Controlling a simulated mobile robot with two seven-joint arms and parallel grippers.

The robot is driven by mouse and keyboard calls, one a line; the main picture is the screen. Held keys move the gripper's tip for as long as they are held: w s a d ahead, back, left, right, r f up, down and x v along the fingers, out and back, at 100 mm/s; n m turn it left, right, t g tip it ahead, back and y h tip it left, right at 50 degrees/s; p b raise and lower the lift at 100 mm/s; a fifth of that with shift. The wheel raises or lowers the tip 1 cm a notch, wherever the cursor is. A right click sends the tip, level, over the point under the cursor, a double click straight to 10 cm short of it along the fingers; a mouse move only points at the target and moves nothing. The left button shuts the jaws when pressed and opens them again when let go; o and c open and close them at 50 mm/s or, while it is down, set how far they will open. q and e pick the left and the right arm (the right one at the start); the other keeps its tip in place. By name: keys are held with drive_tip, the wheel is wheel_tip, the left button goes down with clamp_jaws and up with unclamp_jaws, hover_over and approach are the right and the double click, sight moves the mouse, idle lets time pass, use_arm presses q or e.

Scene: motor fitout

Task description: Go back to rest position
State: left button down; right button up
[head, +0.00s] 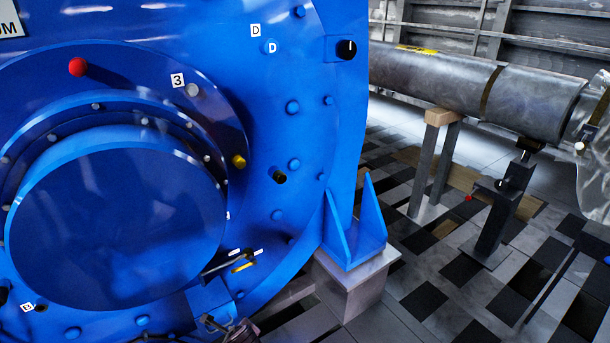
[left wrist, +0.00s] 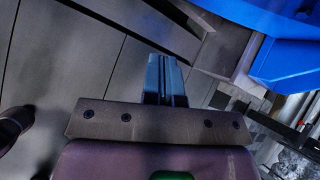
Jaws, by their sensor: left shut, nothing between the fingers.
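My left gripper (left wrist: 166,62) shows in the left wrist view with its two fingers together and nothing between them. It points over a grey tiled floor, apart from the blue motor (left wrist: 290,62) at the upper right. In the head view the large blue motor (head: 120,215) fills the left half, with a round cover, several bolts and coloured knobs on its face. A small dark mechanical part shows at the bottom edge of the head view; I cannot tell whether it belongs to my arm. My right gripper does not show.
A red knob (head: 78,67), a yellow knob (head: 239,161) and a black knob (head: 346,49) stick out from the motor. A grey block (head: 352,283) supports the motor's foot. A long grey shaft (head: 440,85) rests on stands (head: 497,215) at the right. Checkered floor lies between.

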use_arm(q)
drive_tip(key=w+d+r+n+t+h, duration=0.2)
drive_tip(key=w+d+r+n+h, duration=0.15)
drive_tip(key=d+r+n, duration=0.35)
drive_tip(key=s+a+r+n+t+h+p, duration=0.1)
drive_tip(key=s+a+r+n+t+h, duration=0.15)
drive_tip(key=s+r+n, duration=0.45)
drive_tip(key=s+a+r+n+y+p, duration=0.1)
drive_tip(key=s+a+n, duration=0.3)
drive_tip(key=s, duration=1)
drive_tip(key=s+a+r+n+y+p, duration=0.1)
drive_tip(key=s+a+n, duration=0.4)
drive_tip(key=s+a, duration=0.4)
drive_tip(key=s, duration=0.5)
drive_tip(key=shift+r+g, duration=0.25)
drive_tip(key=shift+g, duration=0.1)
